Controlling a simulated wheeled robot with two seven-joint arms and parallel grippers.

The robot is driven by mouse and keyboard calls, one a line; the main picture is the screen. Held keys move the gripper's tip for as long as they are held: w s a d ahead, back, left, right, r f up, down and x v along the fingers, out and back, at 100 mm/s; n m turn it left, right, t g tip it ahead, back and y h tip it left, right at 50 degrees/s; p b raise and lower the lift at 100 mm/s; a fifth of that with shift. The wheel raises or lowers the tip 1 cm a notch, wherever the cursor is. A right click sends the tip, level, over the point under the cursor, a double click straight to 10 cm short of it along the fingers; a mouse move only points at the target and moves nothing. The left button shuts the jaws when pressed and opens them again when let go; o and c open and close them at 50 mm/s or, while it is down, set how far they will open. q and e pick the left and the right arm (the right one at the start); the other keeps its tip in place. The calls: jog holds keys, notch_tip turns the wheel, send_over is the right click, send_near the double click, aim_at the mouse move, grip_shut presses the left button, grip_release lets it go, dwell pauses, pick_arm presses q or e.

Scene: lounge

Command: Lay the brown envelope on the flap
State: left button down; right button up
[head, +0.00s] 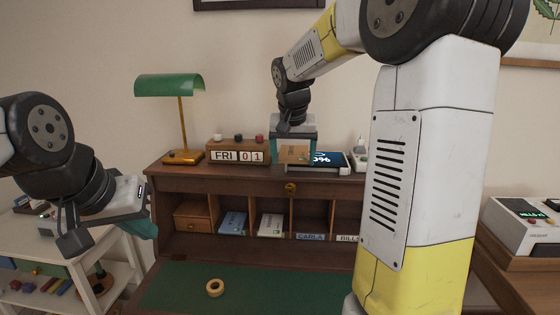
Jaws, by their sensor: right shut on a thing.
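The flap (275,285) is the lowered front of the wooden desk, with a dark green writing surface, at the bottom of the head view. My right gripper (293,150) is at the desk's top, left of the tablet, shut on the brown envelope (295,154). Only a small brown patch of the envelope shows between the teal fingers. I cannot tell whether it touches the desk top. My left gripper (108,232) is at the left, beside the desk, with its fingers apart and nothing seen between them. My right forearm hides the right part of the flap.
A green lamp (182,125), a calendar block (238,151) and a lit tablet (325,160) stand on top. Pigeonholes below hold boxes (270,224). A white shelf (120,265) stands left.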

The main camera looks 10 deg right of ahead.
aim_at(291, 154)
jog(key=w, duration=0.5)
jog(key=w+d, duration=0.1)
jog(key=w, duration=0.1)
jog(key=shift+w+d+f, duration=0.1)
jog(key=shift+w+f, duration=0.1)
jog(key=shift+f, duration=1.9)
jog(key=shift+f, duration=0.15)
jog(key=o, duration=1.3)
